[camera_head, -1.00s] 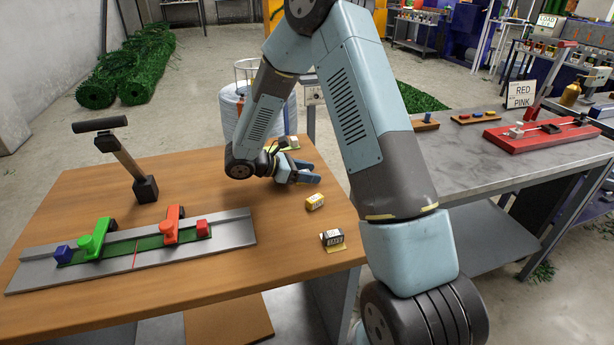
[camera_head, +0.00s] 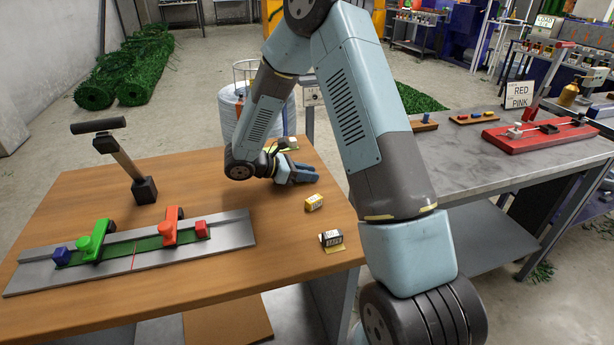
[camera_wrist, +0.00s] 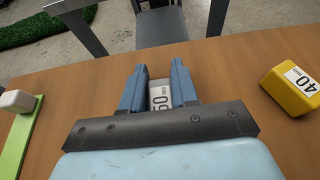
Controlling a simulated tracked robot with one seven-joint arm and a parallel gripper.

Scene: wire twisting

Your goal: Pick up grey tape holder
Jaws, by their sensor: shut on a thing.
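My gripper (camera_head: 300,176) is low over the far right part of the wooden table. In the wrist view its two blue fingers (camera_wrist: 158,88) are shut on a small block with a white label reading 50, the grey tape holder (camera_wrist: 161,96). The fingers flank it on both sides, and its lower part is hidden by the gripper's dark bar. In the head view the holder is hidden by the gripper. I cannot tell whether it still touches the table.
A yellow holder (camera_head: 314,203) marked 40 in the wrist view (camera_wrist: 293,88) stands near the gripper. A white block on a green strip (camera_wrist: 18,125) lies left in the wrist view. The wooden table (camera_head: 215,185) is clear mid-surface.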

